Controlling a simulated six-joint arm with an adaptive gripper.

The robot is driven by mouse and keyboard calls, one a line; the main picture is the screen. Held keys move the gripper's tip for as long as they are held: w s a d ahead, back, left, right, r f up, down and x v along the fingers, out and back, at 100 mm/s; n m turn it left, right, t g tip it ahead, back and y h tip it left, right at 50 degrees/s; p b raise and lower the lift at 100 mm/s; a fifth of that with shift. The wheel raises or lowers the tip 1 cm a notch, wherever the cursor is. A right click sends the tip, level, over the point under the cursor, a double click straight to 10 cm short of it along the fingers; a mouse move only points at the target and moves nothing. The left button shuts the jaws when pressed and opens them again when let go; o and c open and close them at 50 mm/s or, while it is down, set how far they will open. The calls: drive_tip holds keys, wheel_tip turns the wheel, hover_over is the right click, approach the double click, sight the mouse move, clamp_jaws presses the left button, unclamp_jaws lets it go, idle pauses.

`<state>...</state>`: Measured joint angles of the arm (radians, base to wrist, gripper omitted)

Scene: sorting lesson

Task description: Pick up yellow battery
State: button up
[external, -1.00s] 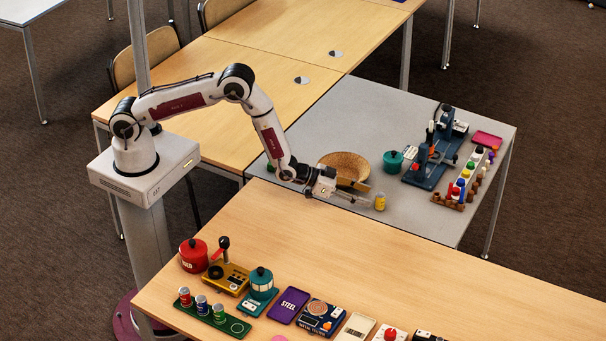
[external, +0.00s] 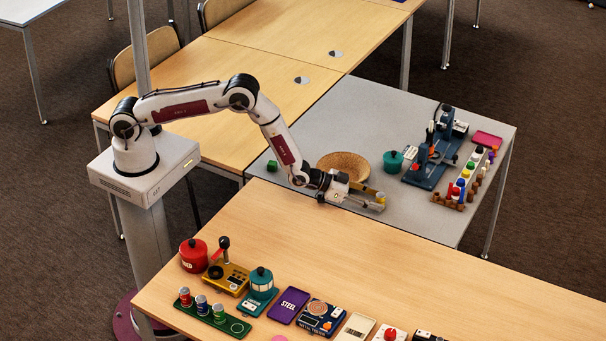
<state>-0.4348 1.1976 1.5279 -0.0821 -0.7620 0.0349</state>
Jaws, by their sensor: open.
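The yellow battery (external: 381,197) stands upright on the grey table, in front of the wicker bowl. Only its top part and a little of its side show; the rest is hidden behind a finger. My gripper (external: 377,201) is open and level, low over the table. Its fingers reach to the right, one on each side of the battery as far as I can tell. I cannot tell whether either finger touches it.
The wicker bowl (external: 345,162) stands close behind my gripper. A teal pot (external: 393,161), a blue machine (external: 430,165) and a rack of coloured pieces (external: 467,183) stand to the right. A green cube (external: 272,165) lies left of the bowl. The wooden table (external: 330,245) is clear nearby.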

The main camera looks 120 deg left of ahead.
drive_tip(key=shift+w+a+f, duration=0.1)
drive_tip(key=shift+w+a, duration=0.05)
drive_tip(key=shift+w, duration=0.05)
idle(0.5)
clamp_jaws()
